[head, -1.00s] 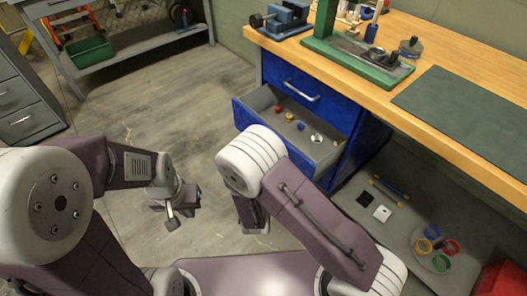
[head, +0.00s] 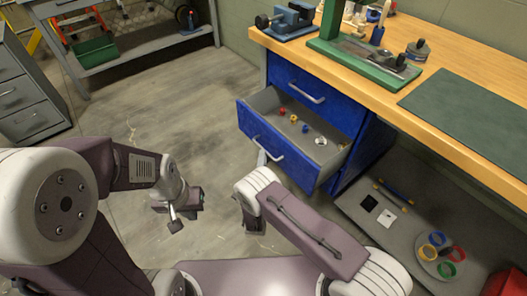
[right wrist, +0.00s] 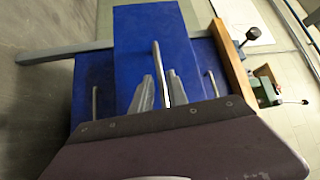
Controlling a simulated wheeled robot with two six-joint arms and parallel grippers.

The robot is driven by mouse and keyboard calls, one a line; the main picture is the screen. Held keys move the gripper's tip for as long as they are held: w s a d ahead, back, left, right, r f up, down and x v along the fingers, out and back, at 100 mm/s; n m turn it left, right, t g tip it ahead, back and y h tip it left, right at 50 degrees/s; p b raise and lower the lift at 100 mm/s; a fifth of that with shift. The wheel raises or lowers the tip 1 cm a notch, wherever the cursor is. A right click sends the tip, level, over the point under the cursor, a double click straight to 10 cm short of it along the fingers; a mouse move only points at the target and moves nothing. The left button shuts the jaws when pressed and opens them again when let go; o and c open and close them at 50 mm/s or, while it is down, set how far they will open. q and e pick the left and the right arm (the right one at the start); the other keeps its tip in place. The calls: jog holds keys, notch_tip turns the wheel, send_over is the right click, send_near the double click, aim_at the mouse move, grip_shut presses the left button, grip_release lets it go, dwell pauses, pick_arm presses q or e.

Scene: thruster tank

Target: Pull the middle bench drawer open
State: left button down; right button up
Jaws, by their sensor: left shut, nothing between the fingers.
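The middle bench drawer (head: 303,165) is blue and stands well out from the bench, its grey inside showing. Its bar handle (head: 268,145) is on the front; it also shows in the right wrist view (right wrist: 157,62). My right gripper (right wrist: 160,78) is open in the right wrist view, one finger on each side of the handle in the picture; I cannot tell whether they touch it. In the head view my right arm mostly hides that gripper. My left gripper (head: 175,212) is shut and empty over the floor, left of the drawer.
Small coloured parts (head: 294,117) lie in the drawer. The closed upper drawer (head: 325,85) is above it. A grey lower shelf (head: 400,225) with rings and small items is at the right. A grey cabinet (head: 30,105) stands far left. The floor between is clear.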

jog(key=w, duration=0.2)
jog(key=w+b, duration=0.1)
jog(key=w, duration=0.1)
jog(key=shift+w+d+r, duration=0.1)
jog(key=shift+d+r, duration=0.2)
grip_shut()
dwell(1.1)
